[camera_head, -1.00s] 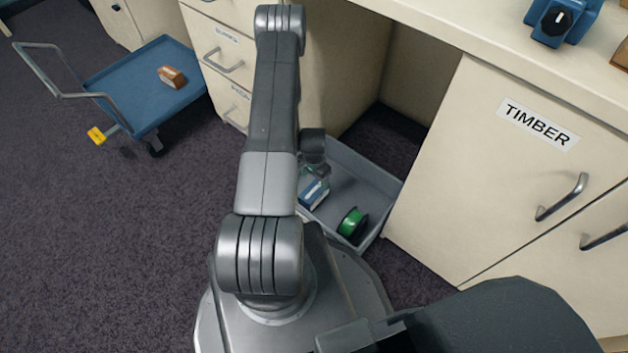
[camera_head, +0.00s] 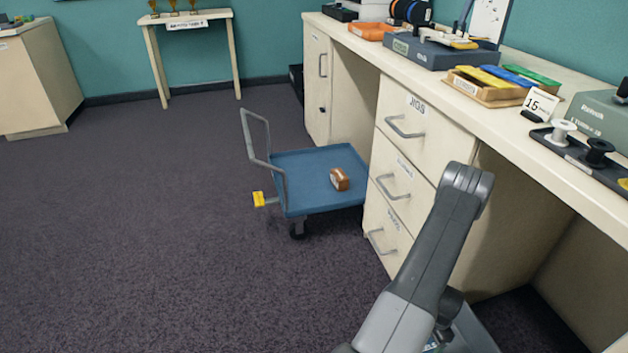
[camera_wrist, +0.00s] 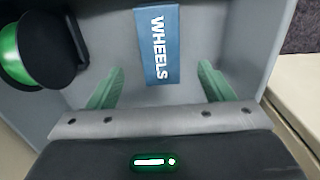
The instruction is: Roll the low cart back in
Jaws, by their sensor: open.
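A low blue cart (camera_head: 308,170) with a grey push handle (camera_head: 266,150) stands at the bench front, its right end by the drawer unit. My gripper (camera_wrist: 160,75) is open in the wrist view, over a grey tray (camera_wrist: 228,85). In the head view my arm hides the gripper; a bit of the grey tray (camera_head: 472,335) shows.
A black-flanged green spool (camera_wrist: 22,55) lies in the grey tray. The drawer unit (camera_head: 400,170) and bench top (camera_head: 440,80) run along the right. A small trophy table (camera_head: 190,18) stands at the back wall. The carpet (camera_head: 150,220) left of the cart is clear.

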